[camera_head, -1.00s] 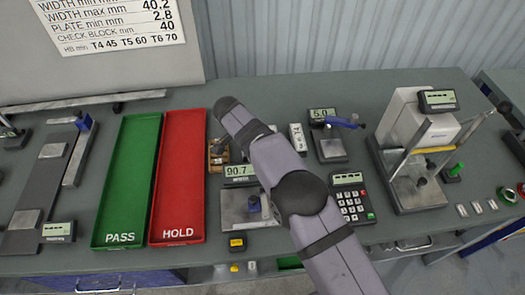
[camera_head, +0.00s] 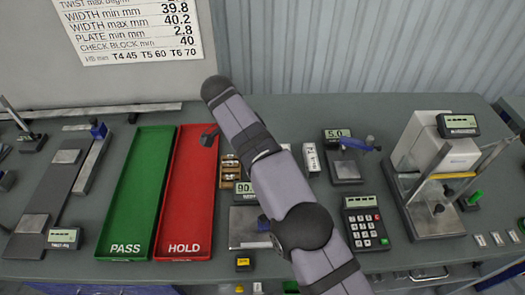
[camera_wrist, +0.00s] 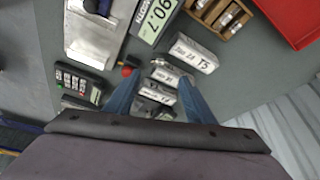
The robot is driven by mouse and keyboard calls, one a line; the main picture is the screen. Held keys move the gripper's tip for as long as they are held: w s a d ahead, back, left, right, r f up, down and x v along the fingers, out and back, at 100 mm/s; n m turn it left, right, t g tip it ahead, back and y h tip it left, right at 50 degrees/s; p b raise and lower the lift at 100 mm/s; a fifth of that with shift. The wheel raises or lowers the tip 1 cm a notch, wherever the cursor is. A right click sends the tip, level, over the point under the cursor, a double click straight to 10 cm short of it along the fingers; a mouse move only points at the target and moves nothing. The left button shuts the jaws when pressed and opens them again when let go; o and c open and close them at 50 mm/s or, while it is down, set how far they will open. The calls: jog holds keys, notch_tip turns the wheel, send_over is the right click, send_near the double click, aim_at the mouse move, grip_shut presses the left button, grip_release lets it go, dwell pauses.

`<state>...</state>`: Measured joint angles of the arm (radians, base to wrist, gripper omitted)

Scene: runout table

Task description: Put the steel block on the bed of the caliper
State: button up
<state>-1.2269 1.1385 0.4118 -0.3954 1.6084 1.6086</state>
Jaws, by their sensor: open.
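The gauge with the 90.7 readout and bare steel bed, which I take for the caliper, stands mid-bench; its bed (camera_head: 245,228) is partly behind my arm. In the wrist view its bed (camera_wrist: 88,38) is at upper left, a blue knob over it. Several small light blocks with printed labels lie beside it, one marked T5 (camera_wrist: 192,54). I cannot tell surely which is the steel block. My gripper (camera_wrist: 158,100) is open and empty, its blue fingers apart above the lower labelled blocks.
A wooden rack (camera_wrist: 222,14) and red HOLD tray (camera_wrist: 298,18) lie near the blocks. The green PASS tray (camera_head: 138,190) is farther left. A keypad unit (camera_head: 364,224), a 5.0 gauge (camera_head: 345,170) and a tall press (camera_head: 435,170) stand to the right.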

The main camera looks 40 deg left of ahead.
jog(key=shift+s+r, duration=0.1)
jog(key=shift+r, duration=0.1)
jog(key=w+d+r+n+g, duration=0.1)
jog(key=w+d+n, duration=0.1)
jog(key=w+d, duration=0.9)
jog(key=w+d+n+g, duration=0.1)
jog(key=d+g, duration=0.1)
jog(key=d, duration=1.6)
jog(key=s+d+f+y, duration=0.1)
jog(key=s+d+f, duration=0.2)
jog(key=s+d, duration=0.6)
jog(key=s+d+f+n+g, duration=0.1)
jog(key=s+d+f, duration=0.2)
jog(key=s+d, duration=0.5)
jog(key=d, duration=0.5)
jog(key=shift+s+d+f+y, duration=0.15)
jog(key=shift+s+f+y, duration=0.2)
jog(key=shift+f+y, duration=0.05)
jog(key=shift+o, duration=0.5)
jog(key=shift+s+d+f+n, duration=0.2)
jog(key=shift+s+n, duration=0.1)
jog(key=shift+s, duration=0.15)
jog(key=shift+w+a, duration=0.1)
